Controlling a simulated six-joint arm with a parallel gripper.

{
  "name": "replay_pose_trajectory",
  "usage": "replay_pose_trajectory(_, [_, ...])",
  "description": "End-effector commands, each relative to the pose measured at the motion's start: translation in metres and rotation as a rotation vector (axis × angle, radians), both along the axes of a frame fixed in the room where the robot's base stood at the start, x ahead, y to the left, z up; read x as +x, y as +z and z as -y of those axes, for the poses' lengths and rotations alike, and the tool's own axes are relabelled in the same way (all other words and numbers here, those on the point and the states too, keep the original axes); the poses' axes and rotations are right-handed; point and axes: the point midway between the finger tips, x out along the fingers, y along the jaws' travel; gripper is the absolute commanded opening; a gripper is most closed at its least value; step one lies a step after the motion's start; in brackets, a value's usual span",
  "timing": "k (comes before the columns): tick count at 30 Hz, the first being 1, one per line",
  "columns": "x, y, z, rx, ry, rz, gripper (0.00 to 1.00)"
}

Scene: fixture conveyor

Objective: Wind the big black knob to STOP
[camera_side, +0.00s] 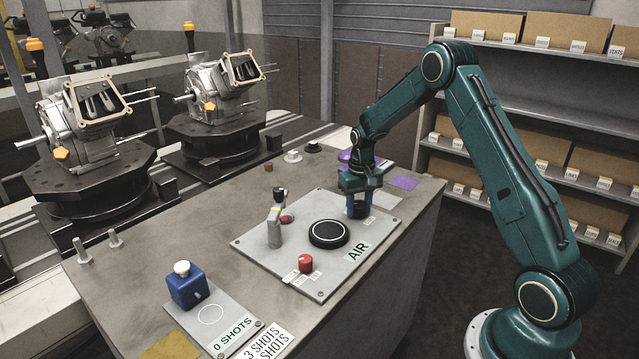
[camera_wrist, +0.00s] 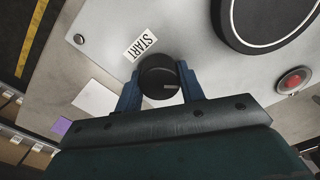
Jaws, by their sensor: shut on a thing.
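The black knob (camera_wrist: 155,72) sits on the light grey panel (camera_wrist: 215,75), with a pale pointer mark on its top that points right in the wrist view. A START label (camera_wrist: 140,47) is at its upper left there. My gripper (camera_wrist: 160,86) is shut on the knob, one blue finger on each side. In the side view the gripper (camera_side: 359,205) reaches down to the knob (camera_side: 360,211) at the panel's far right part. I cannot see a STOP label; the gripper body may hide it.
A wide black disc with a white ring (camera_side: 328,234) lies beside the knob. A blue box (camera_side: 188,288) stands front left. Engine fixtures (camera_side: 88,165) stand behind.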

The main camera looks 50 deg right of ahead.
Motion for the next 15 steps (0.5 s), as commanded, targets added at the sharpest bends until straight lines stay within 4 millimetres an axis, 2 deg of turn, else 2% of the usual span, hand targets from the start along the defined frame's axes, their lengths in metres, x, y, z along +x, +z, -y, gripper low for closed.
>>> replay_pose_trajectory(15, [0.0001, 0.0017, 0.0009, -0.001, -0.492, 0.003, 0.16])
